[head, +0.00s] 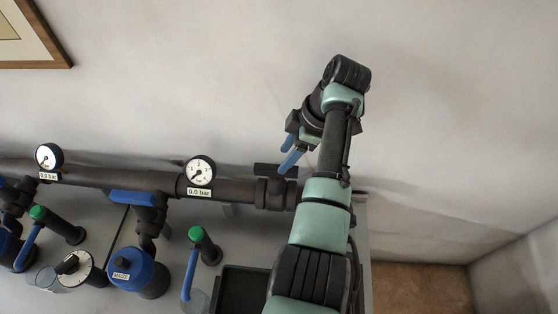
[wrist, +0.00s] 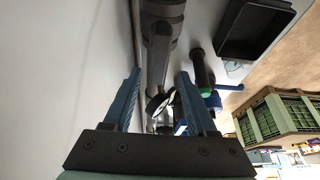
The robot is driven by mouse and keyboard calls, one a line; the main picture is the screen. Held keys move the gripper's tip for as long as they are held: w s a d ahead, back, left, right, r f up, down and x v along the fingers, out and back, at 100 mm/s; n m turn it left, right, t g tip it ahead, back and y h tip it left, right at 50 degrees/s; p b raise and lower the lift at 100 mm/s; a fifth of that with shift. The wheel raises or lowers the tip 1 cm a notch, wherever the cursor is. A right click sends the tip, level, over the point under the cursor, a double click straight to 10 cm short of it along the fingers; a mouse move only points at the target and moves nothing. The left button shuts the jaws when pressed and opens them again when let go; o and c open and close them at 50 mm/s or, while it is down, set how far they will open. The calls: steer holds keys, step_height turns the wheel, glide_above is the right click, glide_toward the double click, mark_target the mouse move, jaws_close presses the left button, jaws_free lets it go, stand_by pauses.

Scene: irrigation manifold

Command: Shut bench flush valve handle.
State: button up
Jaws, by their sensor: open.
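A valve with a black bar handle (head: 270,170) sits at the right end of the dark manifold pipe (head: 115,180). No label on it is readable, so I cannot tell for sure that it is the bench flush valve. The bar lies roughly along the pipe. My gripper (head: 297,153) is open and empty, with blue fingers, close above this valve in the head view; contact is unclear. In the wrist view my gripper (wrist: 159,71) has its fingers apart, with dark pipework (wrist: 158,45) seen between and beyond them.
Two gauges (head: 200,171) on the pipe read 0.0 bar. Blue-handled valves (head: 132,197), green-capped fittings with blue levers (head: 190,272) and a dial (head: 78,268) stand left. A black tray (head: 243,290) lies on the bench. The wall is close behind. A green crate (wrist: 280,118) shows beyond.

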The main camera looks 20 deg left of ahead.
mark_target(279, 165)
steer(key=x, duration=0.5)
steer(key=shift+r, duration=0.1)
jaws_close()
